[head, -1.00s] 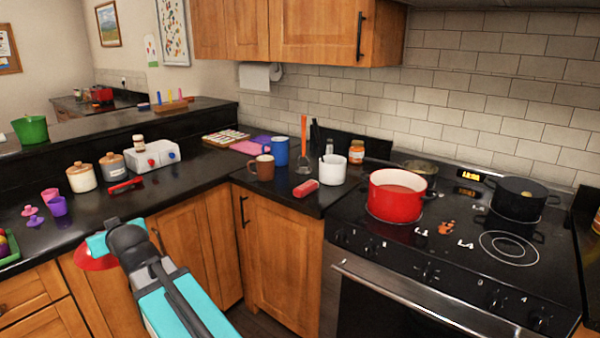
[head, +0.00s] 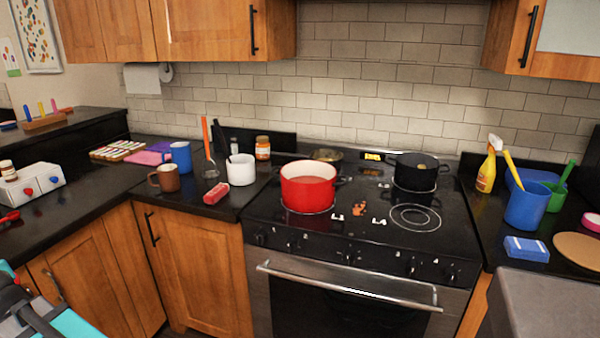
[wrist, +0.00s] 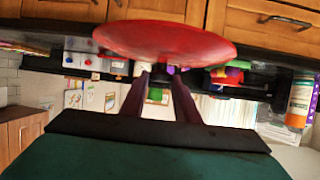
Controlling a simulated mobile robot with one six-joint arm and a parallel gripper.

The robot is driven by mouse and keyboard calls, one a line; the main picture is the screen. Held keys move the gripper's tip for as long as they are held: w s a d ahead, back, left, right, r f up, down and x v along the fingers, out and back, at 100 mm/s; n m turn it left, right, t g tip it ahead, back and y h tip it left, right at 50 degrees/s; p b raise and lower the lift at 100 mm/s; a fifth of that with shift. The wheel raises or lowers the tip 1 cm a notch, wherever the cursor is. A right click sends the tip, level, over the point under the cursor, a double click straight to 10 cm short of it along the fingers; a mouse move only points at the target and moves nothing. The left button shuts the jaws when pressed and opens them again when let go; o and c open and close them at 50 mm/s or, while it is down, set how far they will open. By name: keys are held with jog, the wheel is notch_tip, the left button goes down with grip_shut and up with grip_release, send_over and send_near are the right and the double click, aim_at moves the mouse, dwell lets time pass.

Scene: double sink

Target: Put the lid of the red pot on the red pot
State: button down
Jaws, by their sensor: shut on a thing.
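The red pot (head: 308,197) stands open on the left front of the stove, with reddish contents inside. The red lid (wrist: 165,41) fills the upper middle of the wrist view. My gripper (wrist: 163,72) is shut on the lid and holds it clear of the counter. The lid's knob is hidden between the fingers. In the head view only part of my arm shows at the lower left corner, and the lid is out of that view. The lid is well to the left of the pot.
A black pot (head: 415,176) stands on the back right of the stove, and a pan (head: 327,155) on the back left. A grey surface (head: 545,302) juts in at lower right.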

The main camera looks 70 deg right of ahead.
jog(key=s+d+r+m+g+h+p, duration=0.15)
jog(key=s+d+m+h, duration=0.35)
jog(key=d, duration=1)
jog(key=s+d+r+m+g+h+p, duration=0.15)
jog(key=s+d, duration=0.55)
jog(key=d, duration=0.8)
jog(key=s+d+r+m+g+h, duration=0.15)
jog(key=s+d+m+h, duration=0.35)
jog(key=d, duration=0.9)
jog(key=s+d+r+m+g+h+p, duration=0.1)
jog(key=s+d+r+m+g, duration=0.15)
jog(key=s+d, duration=0.65)
jog(key=s+d+r+m+g+h+p, duration=0.15)
jog(key=s+d+g, duration=0.25)
jog(key=s+d, duration=0.5)
jog(key=s+d+r+m+g, duration=0.1)
jog(key=s+m+g, duration=0.1)
jog(key=s, duration=0.6)
jog(key=s+d+r+m+g, duration=0.1)
jog(key=s+d+m+g, duration=0.1)
jog(key=s, duration=0.6)
jog(key=s+d+r+m+g+y, duration=0.1)
jog(key=s+d+r+m+g, duration=0.1)
jog(key=s, duration=0.7)
jog(key=shift+g, duration=0.5)
jog(key=shift+d, duration=0.15)
jog(key=w+d+f+p, duration=0.1)
jog(key=w+d+p, duration=0.3)
jog(key=w+d, duration=0.7)
jog(key=shift+d+f, duration=0.2)
